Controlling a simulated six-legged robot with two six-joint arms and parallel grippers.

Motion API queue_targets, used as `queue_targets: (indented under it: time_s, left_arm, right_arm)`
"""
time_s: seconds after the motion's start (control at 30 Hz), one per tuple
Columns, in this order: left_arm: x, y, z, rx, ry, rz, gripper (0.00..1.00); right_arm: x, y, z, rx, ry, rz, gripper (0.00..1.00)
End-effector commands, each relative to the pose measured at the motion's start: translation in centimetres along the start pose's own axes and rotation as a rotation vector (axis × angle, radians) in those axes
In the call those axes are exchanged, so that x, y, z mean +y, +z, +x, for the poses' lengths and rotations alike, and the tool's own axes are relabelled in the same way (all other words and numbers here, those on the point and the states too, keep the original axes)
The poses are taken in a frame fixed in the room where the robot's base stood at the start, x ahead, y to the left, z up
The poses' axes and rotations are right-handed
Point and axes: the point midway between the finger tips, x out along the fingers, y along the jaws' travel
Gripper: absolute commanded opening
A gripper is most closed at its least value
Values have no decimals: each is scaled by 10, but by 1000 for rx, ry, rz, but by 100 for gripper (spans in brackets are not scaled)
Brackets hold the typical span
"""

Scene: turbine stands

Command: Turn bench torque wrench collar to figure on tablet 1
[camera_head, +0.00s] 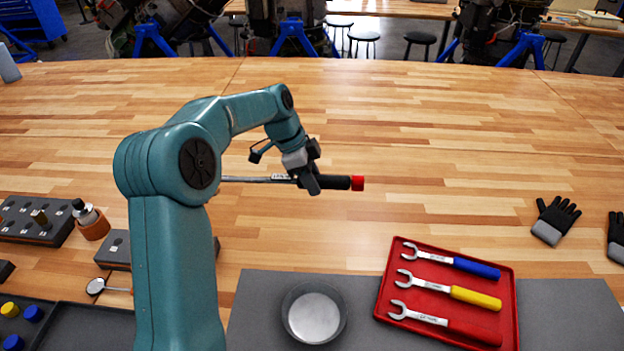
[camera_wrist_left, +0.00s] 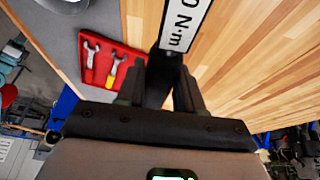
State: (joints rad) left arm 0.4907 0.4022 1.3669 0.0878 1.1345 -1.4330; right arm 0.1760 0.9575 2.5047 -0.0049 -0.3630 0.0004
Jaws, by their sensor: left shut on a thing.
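The torque wrench (camera_head: 335,182) lies level above the wooden bench, with a thin metal shaft to the left, a black handle and a red collar (camera_head: 357,183) at its right end. My left gripper (camera_head: 308,180) is shut on the wrench between its shaft and black handle; the collar is free of the fingers. In the left wrist view the wrench (camera_wrist_left: 187,25) passes between the fingers of my left gripper (camera_wrist_left: 160,85), showing a white label marked N·m. The collar's figure is too small to read. I cannot make out a tablet's figure. My right gripper is not in view.
A red tray (camera_head: 393,284) with several open-ended wrenches and a grey dish (camera_head: 314,313) sit on the grey mat (camera_head: 255,302). Black gloves (camera_head: 555,219) lie at the right. Holder blocks (camera_head: 35,220) stand at the left. The bench middle is clear.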

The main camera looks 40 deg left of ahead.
Motion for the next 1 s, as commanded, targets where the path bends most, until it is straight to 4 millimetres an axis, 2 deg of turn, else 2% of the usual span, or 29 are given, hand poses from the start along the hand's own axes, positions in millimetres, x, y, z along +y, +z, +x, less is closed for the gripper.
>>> queue_targets:
  time_s: [0.8,1.0]
  left_arm:
    - [-1,-33,-78,1,-6,3,0]
    - [0,-37,-89,0,-3,1,0]
  right_arm:
    - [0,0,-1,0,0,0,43]
    - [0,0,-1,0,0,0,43]
